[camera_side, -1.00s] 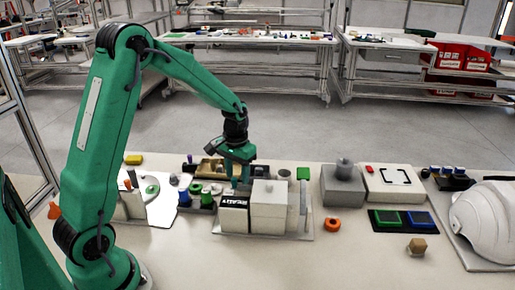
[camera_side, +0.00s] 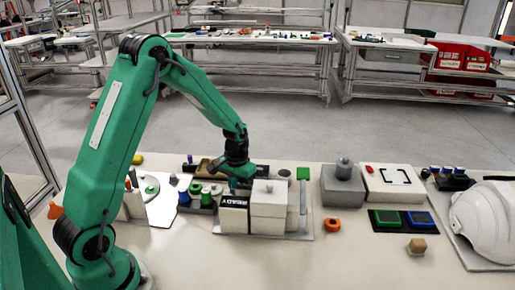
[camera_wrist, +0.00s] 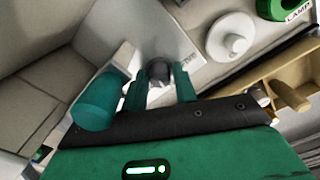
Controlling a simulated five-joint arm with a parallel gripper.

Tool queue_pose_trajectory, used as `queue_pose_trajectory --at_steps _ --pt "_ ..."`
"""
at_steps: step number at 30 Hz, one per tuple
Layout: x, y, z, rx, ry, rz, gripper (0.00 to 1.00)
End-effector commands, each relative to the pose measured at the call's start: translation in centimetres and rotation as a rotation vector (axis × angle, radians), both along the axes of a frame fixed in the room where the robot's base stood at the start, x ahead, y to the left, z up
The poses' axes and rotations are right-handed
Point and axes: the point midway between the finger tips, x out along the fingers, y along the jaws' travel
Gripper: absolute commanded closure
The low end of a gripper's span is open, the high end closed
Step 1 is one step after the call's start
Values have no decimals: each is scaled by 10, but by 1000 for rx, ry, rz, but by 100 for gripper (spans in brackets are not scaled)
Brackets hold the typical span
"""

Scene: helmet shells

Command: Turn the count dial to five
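My gripper (camera_wrist: 163,84) is low over the panels behind the READY block, and in the side view (camera_side: 233,184) its tips are partly hidden behind that block. In the wrist view its two teal fingers stand apart, one on each side of a small dark grey knob (camera_wrist: 158,68) on a pale panel (camera_wrist: 190,38). I cannot tell whether the fingers touch the knob. The panel's lettering is too blurred to read, so I cannot confirm that this knob is the count dial or read its setting.
The READY block (camera_side: 234,219) and a grey-white box (camera_side: 270,207) stand close in front. A white round knob (camera_wrist: 230,38) and a green ring (camera_wrist: 278,8) by a LAMP label lie beyond. A wooden rack (camera_wrist: 283,88) is at the right.

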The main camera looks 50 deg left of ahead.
Motion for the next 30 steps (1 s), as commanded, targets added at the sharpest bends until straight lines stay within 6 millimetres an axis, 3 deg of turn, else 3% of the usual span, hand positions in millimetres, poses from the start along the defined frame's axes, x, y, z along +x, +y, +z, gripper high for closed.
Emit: queue_pose_trajectory --at_steps 1,4,17,30 --pt "0 0 0 0 0 0 82" --pt "0 0 0 0 0 0 100" --pt "0 0 0 0 0 53 100" --pt "0 0 1 0 0 347 100"
